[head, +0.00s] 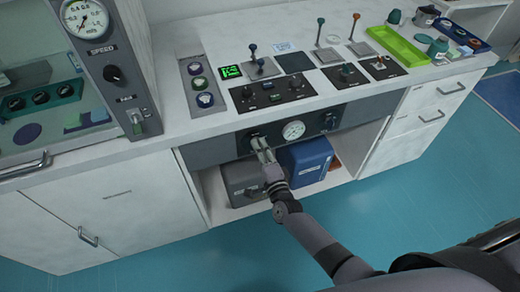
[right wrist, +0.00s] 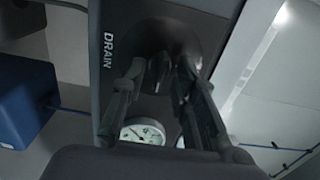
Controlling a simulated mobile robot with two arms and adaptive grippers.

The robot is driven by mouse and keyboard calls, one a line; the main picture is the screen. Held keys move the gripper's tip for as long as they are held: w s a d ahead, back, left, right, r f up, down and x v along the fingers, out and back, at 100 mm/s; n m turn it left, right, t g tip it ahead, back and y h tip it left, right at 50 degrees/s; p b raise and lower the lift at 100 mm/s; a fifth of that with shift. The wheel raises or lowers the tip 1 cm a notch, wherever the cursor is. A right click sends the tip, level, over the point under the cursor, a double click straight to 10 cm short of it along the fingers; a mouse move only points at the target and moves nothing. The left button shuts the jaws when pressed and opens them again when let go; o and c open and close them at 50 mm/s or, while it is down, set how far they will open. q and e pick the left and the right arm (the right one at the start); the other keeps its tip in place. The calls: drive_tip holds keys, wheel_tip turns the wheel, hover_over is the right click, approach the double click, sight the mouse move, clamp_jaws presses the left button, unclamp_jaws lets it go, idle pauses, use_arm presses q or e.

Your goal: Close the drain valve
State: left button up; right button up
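The drain valve (head: 254,136) is on the dark front panel below the worktop, left of a round white gauge (head: 293,130). In the right wrist view the panel (right wrist: 108,80) carries the word DRAIN beside the valve's dark recess. My right gripper (head: 261,143) reaches up to the valve. In the right wrist view its two fingers (right wrist: 172,72) stand apart at the valve, with dark parts between their tips. The valve handle is mostly hidden and too dark to tell whether the fingers press on it. My left gripper is not in view.
A second dark knob (head: 330,120) sits right of the gauge. A grey box (head: 243,183) and a blue box (head: 306,162) stand on the open shelf below the panel. Above, the worktop holds switch panels, levers and a green tray (head: 398,46).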

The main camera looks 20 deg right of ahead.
drive_tip(key=shift+c, duration=0.4)
clamp_jaws()
